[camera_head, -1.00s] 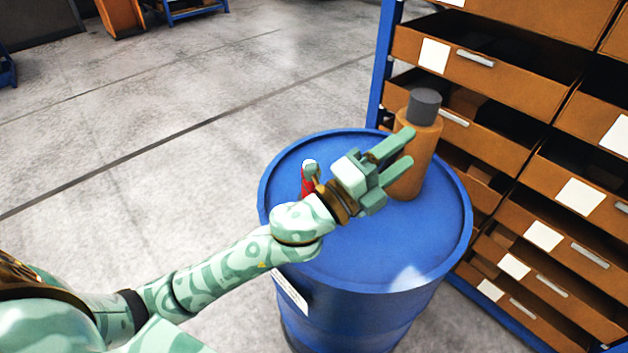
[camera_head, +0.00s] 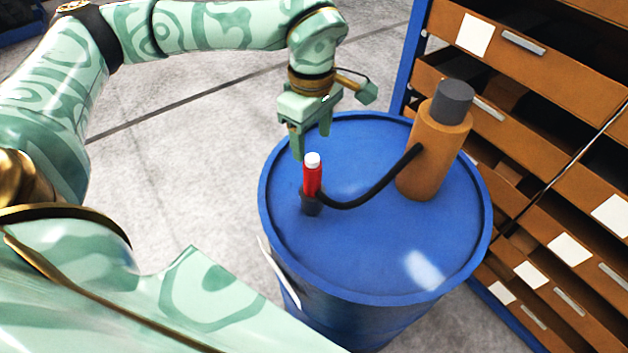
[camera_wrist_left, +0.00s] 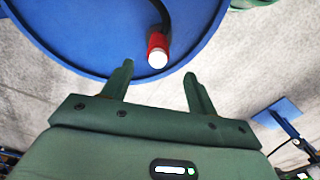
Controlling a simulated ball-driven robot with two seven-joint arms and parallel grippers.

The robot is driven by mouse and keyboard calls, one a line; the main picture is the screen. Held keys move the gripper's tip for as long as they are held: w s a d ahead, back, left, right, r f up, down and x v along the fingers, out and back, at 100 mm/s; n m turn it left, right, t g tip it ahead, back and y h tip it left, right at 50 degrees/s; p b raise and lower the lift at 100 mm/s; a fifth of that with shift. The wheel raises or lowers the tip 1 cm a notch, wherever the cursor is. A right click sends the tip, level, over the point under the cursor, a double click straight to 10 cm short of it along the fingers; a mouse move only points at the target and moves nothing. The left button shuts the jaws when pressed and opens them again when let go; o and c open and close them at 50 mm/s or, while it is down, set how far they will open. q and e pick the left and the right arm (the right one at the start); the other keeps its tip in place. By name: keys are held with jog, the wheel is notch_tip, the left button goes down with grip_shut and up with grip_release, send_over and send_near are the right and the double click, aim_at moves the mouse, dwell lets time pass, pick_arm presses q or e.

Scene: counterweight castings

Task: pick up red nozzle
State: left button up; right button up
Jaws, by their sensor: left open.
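The red nozzle (camera_head: 312,178) has a white tip and stands upright in a dark holder (camera_head: 311,204) on the blue drum's lid. A black hose (camera_head: 372,193) links its base to an orange bottle (camera_head: 432,150) with a dark grey cap. My left gripper (camera_head: 312,148) is open and empty, pointing down just behind and above the nozzle in the head view. In the left wrist view the nozzle (camera_wrist_left: 157,50) lies beyond the two fingertips (camera_wrist_left: 158,70), roughly between them, apart from both. My right gripper is in neither view.
The blue drum (camera_head: 375,285) has a raised rim around its lid. A blue-framed rack of orange drawers (camera_head: 500,90) stands close on the right. The front part of the lid is clear, and grey floor (camera_head: 190,170) is open to the left.

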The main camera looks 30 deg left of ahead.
aim_at(313, 174)
pick_arm(q)
notch_tip(313, 174, down, 11)
jog(key=shift+w+a+f, duration=0.1)
jog(key=shift+w+f, duration=0.05)
jog(key=shift+f, duration=0.05)
jog(key=c, duration=0.9)
